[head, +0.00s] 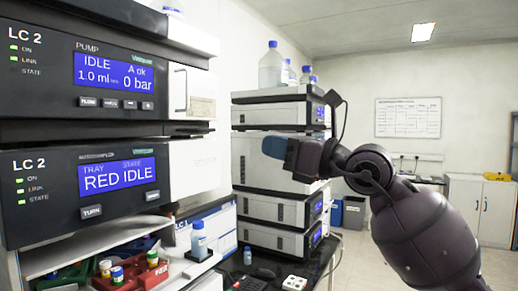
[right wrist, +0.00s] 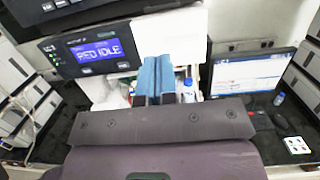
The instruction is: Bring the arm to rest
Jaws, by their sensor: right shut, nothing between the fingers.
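My right arm comes in from the right in the head view, raised in front of the instruments. My right gripper (head: 274,147) points left, its blue fingers held in the air in front of the far instrument stack (head: 275,207). In the right wrist view the two blue fingers (right wrist: 155,78) lie together, shut with nothing between them. They point toward the near LC 2 stack (head: 85,215), whose panel reads RED IDLE, and appear apart from it. My left gripper is not in view.
Below the near stack are a red rack (head: 136,275) with several vials and a bottle with a blue cap (head: 198,239). A monitor (right wrist: 250,71) stands beside them. Clear bottles (head: 271,66) stand on the far stack. White cabinets (head: 481,207) are at the back right.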

